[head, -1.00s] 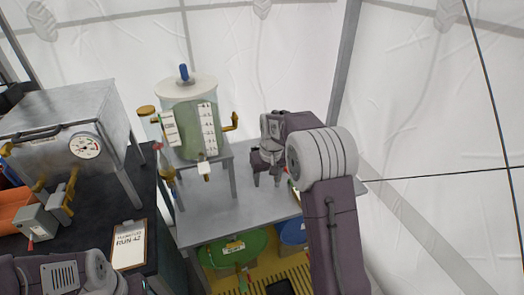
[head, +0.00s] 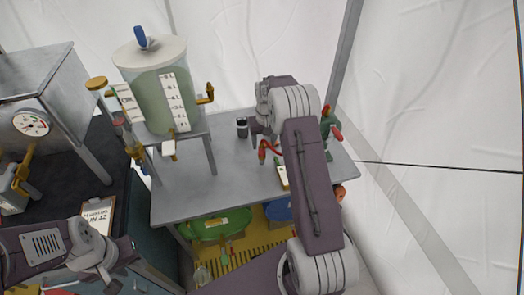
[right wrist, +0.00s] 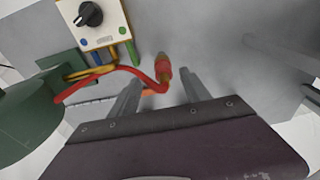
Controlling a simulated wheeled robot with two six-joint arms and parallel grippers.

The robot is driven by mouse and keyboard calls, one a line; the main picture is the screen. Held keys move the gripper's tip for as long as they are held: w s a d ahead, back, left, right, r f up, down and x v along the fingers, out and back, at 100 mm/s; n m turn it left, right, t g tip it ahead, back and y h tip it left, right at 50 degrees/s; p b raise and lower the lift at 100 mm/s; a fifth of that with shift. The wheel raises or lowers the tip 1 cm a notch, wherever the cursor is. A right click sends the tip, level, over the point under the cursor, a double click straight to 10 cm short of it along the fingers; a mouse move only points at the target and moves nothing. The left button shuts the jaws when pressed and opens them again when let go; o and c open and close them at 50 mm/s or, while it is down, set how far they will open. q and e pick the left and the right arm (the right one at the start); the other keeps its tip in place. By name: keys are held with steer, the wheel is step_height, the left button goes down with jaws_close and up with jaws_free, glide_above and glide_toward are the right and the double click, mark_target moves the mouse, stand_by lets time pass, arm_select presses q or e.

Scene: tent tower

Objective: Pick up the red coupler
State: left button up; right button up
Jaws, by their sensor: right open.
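The red coupler (right wrist: 163,74) is on the end of a red hose in the right wrist view, between the two fingers of my right gripper (right wrist: 158,82). The fingers are apart, with a gap on each side of it. In the head view the coupler (head: 262,151) shows just below my right gripper (head: 259,133), over the grey table. My left gripper (head: 112,282) is at the lower left of the head view, and its fingers are not clear.
A white box with a black knob (right wrist: 91,14) stands beyond the hose, near a green body (right wrist: 28,118). A dark cup (head: 242,127) stands on the grey table (head: 215,185), near a tank (head: 158,95). The table's front middle is clear.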

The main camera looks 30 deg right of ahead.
mark_target(262, 142)
steer(key=f, duration=0.4)
steer(key=w+f, duration=0.1)
steer(key=f, duration=0.2)
steer(key=shift+a, duration=0.1)
steer(key=shift+a+r, duration=0.1)
steer(key=shift+r, duration=0.1)
jaws_close()
steer(key=shift+r, duration=0.1)
steer(key=shift+w+r, duration=0.1)
steer(key=shift+r, duration=0.15)
step_height(262, 142, up, 3)
steer(key=shift+r, duration=0.1)
steer(key=s+r, duration=0.7)
steer(key=s, duration=0.5)
steer(key=shift+d+b, duration=0.3)
steer(key=shift+b, duration=0.15)
